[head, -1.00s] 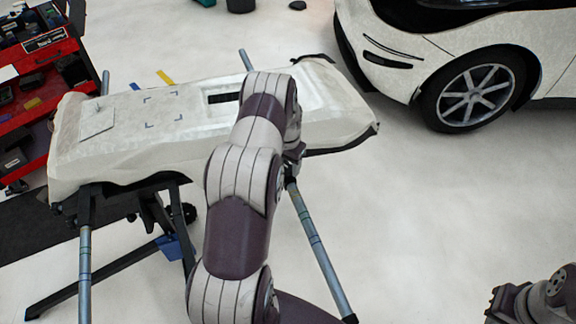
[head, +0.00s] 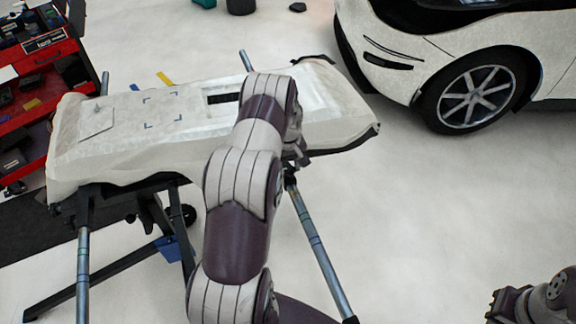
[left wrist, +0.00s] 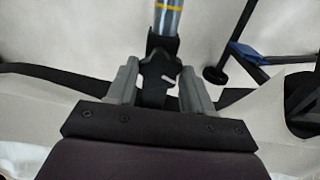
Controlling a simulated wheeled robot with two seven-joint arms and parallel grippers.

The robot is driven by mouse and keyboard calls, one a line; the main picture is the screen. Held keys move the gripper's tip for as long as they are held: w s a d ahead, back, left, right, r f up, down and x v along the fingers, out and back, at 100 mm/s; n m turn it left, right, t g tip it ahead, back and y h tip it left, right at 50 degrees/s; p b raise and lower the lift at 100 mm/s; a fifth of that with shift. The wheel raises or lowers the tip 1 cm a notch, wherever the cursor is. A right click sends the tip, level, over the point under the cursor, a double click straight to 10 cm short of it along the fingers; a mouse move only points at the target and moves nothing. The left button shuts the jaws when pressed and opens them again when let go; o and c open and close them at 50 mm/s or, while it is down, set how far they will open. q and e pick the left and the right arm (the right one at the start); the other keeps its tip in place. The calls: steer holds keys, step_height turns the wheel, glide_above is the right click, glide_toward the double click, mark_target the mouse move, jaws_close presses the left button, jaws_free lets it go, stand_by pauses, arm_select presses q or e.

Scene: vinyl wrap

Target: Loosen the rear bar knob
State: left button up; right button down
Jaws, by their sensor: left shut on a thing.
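A black knob (left wrist: 157,72) sits at the black clamp on a steel bar (left wrist: 168,18) with a yellow band in the left wrist view. My left gripper (left wrist: 158,88) is shut on the knob, one grey finger on each side. In the head view the left gripper (head: 293,168) is mostly hidden behind my arm, at the near edge of the white bumper (head: 180,140). The steel bar (head: 318,245) there slopes down to the right from it. My right gripper (head: 505,303) is at the bottom right corner, away from the stand; its jaw opening is unclear.
The bumper lies across a black folding stand (head: 110,265) with another steel bar (head: 84,265) at left. A red tool cart (head: 40,70) stands at the far left. A white car (head: 440,55) stands at the back right. The floor between is clear.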

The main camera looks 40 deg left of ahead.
mark_target(288, 170)
arm_select(q)
steer(key=shift+s+d+f+n, duration=0.1)
steer(key=shift+s+f+n, duration=0.1)
steer(key=shift+n, duration=0.7)
steer(key=o, duration=1)
steer(key=shift+w, duration=0.1)
steer(key=shift+r, duration=0.1)
steer(key=shift+w+r, duration=0.1)
steer(key=shift+r, duration=0.35)
step_height(288, 170, up, 12)
steer(key=shift+f, duration=0.1)
